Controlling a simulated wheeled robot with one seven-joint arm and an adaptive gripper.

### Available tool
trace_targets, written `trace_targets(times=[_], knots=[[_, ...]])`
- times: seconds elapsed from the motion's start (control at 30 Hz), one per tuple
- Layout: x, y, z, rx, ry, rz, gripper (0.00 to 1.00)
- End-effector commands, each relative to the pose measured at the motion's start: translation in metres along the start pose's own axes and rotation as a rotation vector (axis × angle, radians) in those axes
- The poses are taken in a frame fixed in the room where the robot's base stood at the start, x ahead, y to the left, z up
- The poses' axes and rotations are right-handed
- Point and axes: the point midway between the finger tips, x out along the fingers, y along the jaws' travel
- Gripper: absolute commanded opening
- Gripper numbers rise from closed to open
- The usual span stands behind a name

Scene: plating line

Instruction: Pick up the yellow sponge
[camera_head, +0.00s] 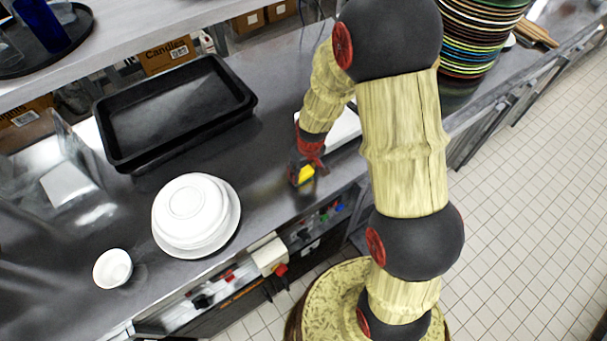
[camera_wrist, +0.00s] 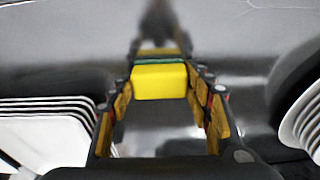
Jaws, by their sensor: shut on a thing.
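The yellow sponge (camera_wrist: 160,82) is a small yellow block with a thin green layer along its far edge in the wrist view. My gripper (camera_wrist: 159,90) is shut on it, with a finger on its left and right sides. In the head view the sponge (camera_head: 306,174) shows at the end of my gripper (camera_head: 302,175), over the dark counter near its front edge. I cannot tell whether the sponge touches the counter.
Stacked white bowls (camera_head: 190,205) on plates and a small white cup (camera_head: 112,268) stand left of my gripper. A black tray (camera_head: 247,98) lies behind. White square plates (camera_wrist: 45,135) are close on the wrist view's left. Colored plates (camera_head: 480,35) are stacked at the back right.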

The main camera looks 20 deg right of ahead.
Motion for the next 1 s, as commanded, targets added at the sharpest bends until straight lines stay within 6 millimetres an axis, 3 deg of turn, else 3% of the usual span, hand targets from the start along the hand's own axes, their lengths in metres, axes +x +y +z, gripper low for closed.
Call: trace_targets(times=[0.17,0.53,0.7,1.0], knots=[[0.0,0.0,0.0,0.0,0.0,0.0,0.29],[-0.009,0.0,-0.002,0.0,0.002,0.001,0.29],[-0.037,0.0,-0.005,0.0,0.004,0.001,0.29],[-0.102,-0.013,0.035,0.0,0.006,0.002,0.29]])
